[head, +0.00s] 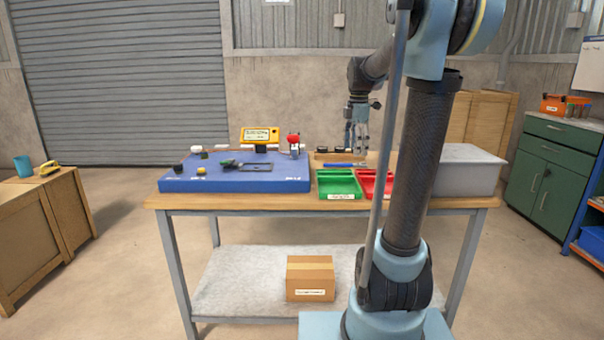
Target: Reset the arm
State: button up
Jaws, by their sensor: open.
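My gripper (357,140) hangs at the end of my arm, pointing down over the back right of the workbench (235,203). It is open, and I see nothing between its fingers. It is above or in front of a small wooden tray with dark round items; the exact gap cannot be told. My arm rises on the right side of the view and bends back toward the bench, covering part of the red tray (369,183).
A blue mat (235,186) with small parts, a yellow meter (260,135) and a red-topped item fills the bench's left. A green tray (338,184) sits mid-bench; a grey bin (467,170) stands right. A cardboard box (310,278) lies on the lower shelf.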

jog(key=s+f+m+t, duration=0.1)
jog(key=s+f+m, duration=0.9)
jog(key=s, duration=0.5)
jog(key=s+f+m, duration=1)
jog(key=s+f, duration=0.1)
jog(key=s, duration=0.4)
jog(key=shift+s+t, duration=0.2)
jog(key=shift+t, duration=0.2)
jog(key=shift+w+f, duration=0.2)
jog(key=shift+w, duration=0.25)
